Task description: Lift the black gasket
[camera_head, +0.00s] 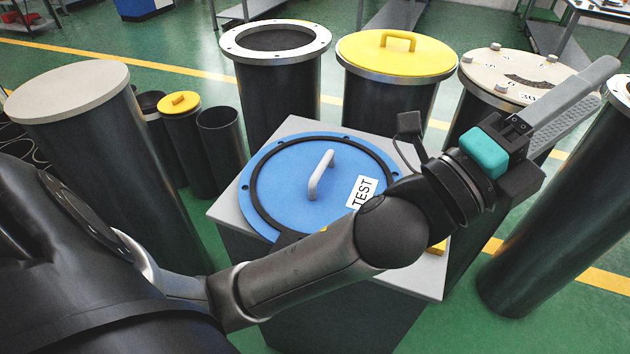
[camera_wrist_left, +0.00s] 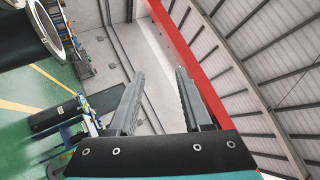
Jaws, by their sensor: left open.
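The black gasket (camera_head: 253,188) is a thin dark ring lying flat on the round blue lid (camera_head: 290,185) in the head view. The lid has a grey handle (camera_head: 321,175) and a white TEST label, and rests on a grey square-topped stand (camera_head: 228,212). My left arm crosses in front and hides the near right part of the ring. My left gripper (camera_head: 604,82) is right of the lid and raised, its fingers pointing up and right, away from the gasket. The left wrist view shows its fingers (camera_wrist_left: 158,88) apart with nothing between them. My right gripper is not seen.
Behind the stand are an open flanged cylinder (camera_head: 240,45), a yellow-lidded one (camera_head: 390,55) and a beige-lidded one (camera_head: 490,78). A grey-topped cylinder (camera_head: 70,92) stands left, near smaller tubes (camera_head: 220,140). A dark cylinder (camera_head: 545,215) leans at right.

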